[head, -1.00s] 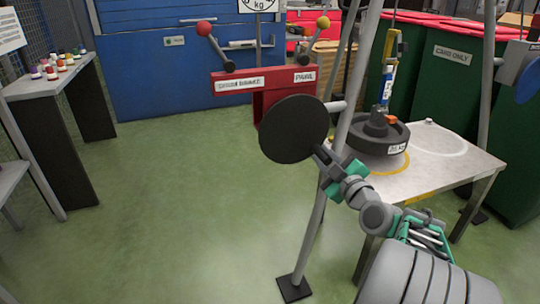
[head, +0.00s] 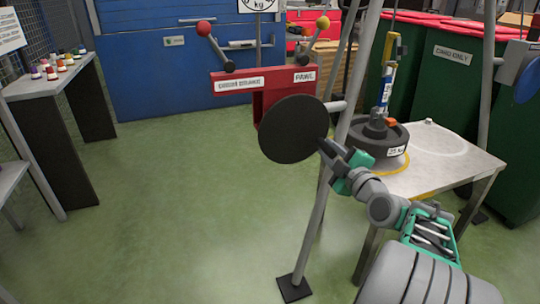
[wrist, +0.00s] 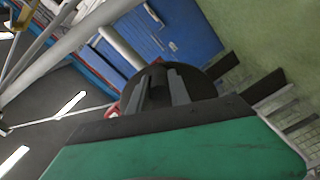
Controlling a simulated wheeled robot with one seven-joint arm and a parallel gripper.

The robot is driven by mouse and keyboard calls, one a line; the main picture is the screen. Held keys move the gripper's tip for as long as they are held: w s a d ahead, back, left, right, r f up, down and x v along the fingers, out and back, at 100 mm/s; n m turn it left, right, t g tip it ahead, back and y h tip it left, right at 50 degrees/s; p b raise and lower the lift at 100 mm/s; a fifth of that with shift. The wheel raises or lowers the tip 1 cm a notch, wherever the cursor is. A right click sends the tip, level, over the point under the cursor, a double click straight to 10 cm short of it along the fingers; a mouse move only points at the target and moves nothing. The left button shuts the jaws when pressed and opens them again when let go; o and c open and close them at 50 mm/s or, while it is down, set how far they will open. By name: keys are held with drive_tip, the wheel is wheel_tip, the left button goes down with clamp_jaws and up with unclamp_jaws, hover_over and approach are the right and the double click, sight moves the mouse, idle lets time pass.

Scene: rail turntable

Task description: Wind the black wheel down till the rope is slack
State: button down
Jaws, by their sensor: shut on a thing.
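The black wheel (head: 288,130) is a plain disc on the front of the red winch housing (head: 258,103), left of the grey post. My gripper (head: 328,150) is at the wheel's right edge, shut on its handle, which the fingers mostly hide. In the wrist view, my gripper (wrist: 163,88) closes around a dark handle in front of the wheel (wrist: 203,85). The dark round weight (head: 390,136) sits over the grey table, hanging gear above it. The rope (head: 395,12) above shows only in part; I cannot tell whether it is slack.
Two levers rise from the housing, one with a red ball (head: 204,28), one with a yellow ball (head: 323,23). The grey post (head: 318,215) stands close to my arm. The grey table (head: 470,160) bears a yellow ring. Open green floor (head: 180,200) lies to the left.

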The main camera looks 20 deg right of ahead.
drive_tip(key=shift+d+r+n, duration=0.3)
drive_tip(key=shift+r+n, duration=0.6)
drive_tip(key=shift+r, duration=0.05)
drive_tip(key=c, duration=1)
unclamp_jaws()
drive_tip(key=shift+f, duration=0.2)
drive_tip(key=shift+s, duration=0.1)
drive_tip(key=s, duration=0.7)
drive_tip(key=shift+s, duration=0.4)
drive_tip(key=shift+f, duration=0.1)
